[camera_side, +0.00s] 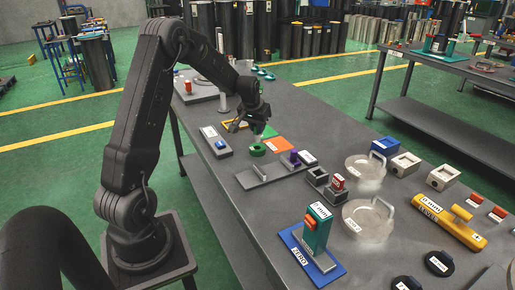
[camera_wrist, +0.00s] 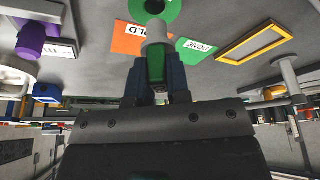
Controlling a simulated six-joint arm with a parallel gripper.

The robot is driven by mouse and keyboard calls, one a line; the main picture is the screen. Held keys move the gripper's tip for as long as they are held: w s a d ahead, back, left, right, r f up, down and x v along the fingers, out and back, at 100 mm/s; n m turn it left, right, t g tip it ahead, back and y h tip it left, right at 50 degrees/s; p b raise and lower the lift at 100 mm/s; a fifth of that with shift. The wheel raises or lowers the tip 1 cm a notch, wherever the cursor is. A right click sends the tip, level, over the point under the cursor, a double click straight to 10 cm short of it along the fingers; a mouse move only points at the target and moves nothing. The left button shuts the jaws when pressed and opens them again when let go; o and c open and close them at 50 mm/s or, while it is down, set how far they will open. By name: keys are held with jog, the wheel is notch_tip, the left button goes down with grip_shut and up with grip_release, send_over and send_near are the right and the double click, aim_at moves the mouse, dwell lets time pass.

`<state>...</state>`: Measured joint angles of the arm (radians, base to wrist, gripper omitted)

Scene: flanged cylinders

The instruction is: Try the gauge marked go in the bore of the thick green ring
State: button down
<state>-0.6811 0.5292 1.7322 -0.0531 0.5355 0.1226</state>
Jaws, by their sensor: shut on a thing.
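The thick green ring (camera_side: 258,150) lies on the table just below my gripper (camera_side: 247,122) in the side view. In the wrist view, the ring (camera_wrist: 173,10) is at the top edge, partly cut off, with its dark bore showing. My gripper (camera_wrist: 155,85) is shut on a gauge with a green handle (camera_wrist: 156,62) and a pale grey cylinder end (camera_wrist: 157,32). The cylinder end points toward the ring and overlaps its near edge in the wrist view. No marking on the gauge is readable. I cannot tell the exact gap between gauge and ring.
An orange card (camera_side: 281,144) and a green DONE card (camera_wrist: 195,46) lie by the ring. A yellow frame (camera_wrist: 257,42) lies to the right in the wrist view. A grey plate fixture (camera_side: 262,176) and a purple piece (camera_side: 291,157) stand nearby. A labelled grey block (camera_side: 216,141) is left.

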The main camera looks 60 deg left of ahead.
jog(key=shift+r, duration=1.35)
